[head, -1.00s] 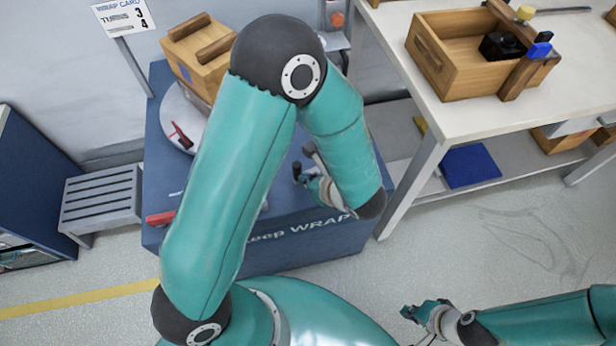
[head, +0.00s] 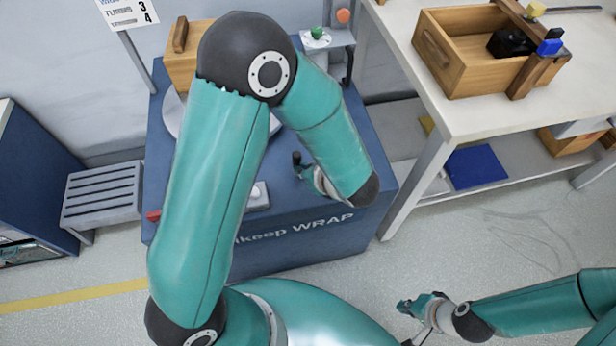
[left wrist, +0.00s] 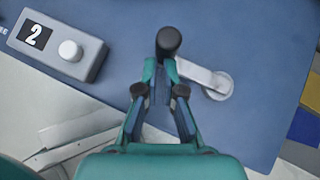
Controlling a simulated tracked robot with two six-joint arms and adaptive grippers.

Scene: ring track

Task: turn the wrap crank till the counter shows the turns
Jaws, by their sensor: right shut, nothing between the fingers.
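The wrap crank shows in the left wrist view as a pale grey arm (left wrist: 205,75) on a round hub, with a black upright handle (left wrist: 168,40) at its free end. My left gripper (left wrist: 161,68) has its fingers on either side of the handle, just under its knob, and appears closed on it. In the head view the left gripper (head: 308,174) is at the handle (head: 297,158) over the blue cabinet. The counter (left wrist: 35,35) reads 2. My right gripper (head: 418,306) is shut and empty above the floor.
A wooden box (head: 181,66) stands on the turntable (head: 172,112), partly behind my left arm. A white bench (head: 470,115) at right holds an open wooden crate (head: 450,75). A grey slatted step (head: 102,193) stands left of the blue cabinet (head: 300,255).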

